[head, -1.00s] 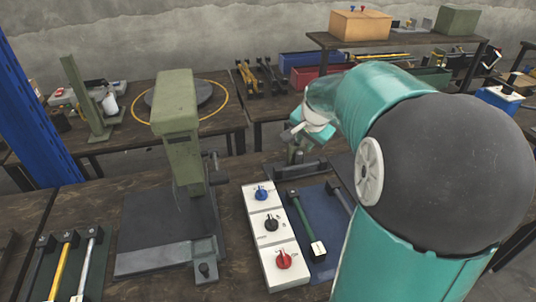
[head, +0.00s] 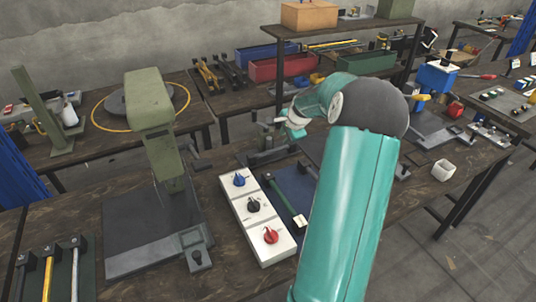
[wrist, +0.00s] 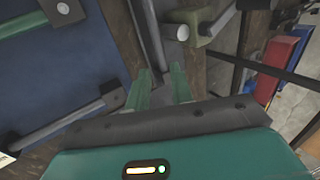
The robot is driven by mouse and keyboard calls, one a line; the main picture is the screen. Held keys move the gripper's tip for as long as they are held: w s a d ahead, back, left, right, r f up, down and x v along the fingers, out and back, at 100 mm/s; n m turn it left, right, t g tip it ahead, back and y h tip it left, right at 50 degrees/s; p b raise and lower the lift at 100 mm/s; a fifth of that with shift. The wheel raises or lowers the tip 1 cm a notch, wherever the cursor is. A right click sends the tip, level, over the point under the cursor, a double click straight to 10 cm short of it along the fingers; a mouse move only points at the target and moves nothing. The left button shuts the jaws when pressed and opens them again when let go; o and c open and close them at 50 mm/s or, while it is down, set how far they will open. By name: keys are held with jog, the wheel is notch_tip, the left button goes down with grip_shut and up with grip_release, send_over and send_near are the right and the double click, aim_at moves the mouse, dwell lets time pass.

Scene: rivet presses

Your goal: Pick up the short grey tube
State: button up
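A short grey tube (wrist: 62,123) lies on the blue mat in the wrist view, with a dark block at its upper right end. In the head view my arm covers that part of the mat, so I cannot make the tube out there. My gripper (wrist: 163,84) shows two green fingers with an empty gap between them, to the right of the tube and apart from it. In the head view my gripper (head: 290,130) is small and partly hidden, near the small green press behind the mat.
A green tube (head: 285,200) lies on the same blue mat (head: 297,182). A white panel with blue, black and red knobs (head: 253,207) stands left of it. A larger green press (head: 165,150) stands further left. Red and blue bins (head: 283,67) are behind.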

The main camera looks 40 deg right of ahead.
aim_at(278, 148)
jog(key=shift+d+x, duration=0.2)
jog(key=shift+x, duration=5.4)
jog(key=shift+s, duration=0.25)
jog(key=shift+c, duration=0.4)
grip_shut()
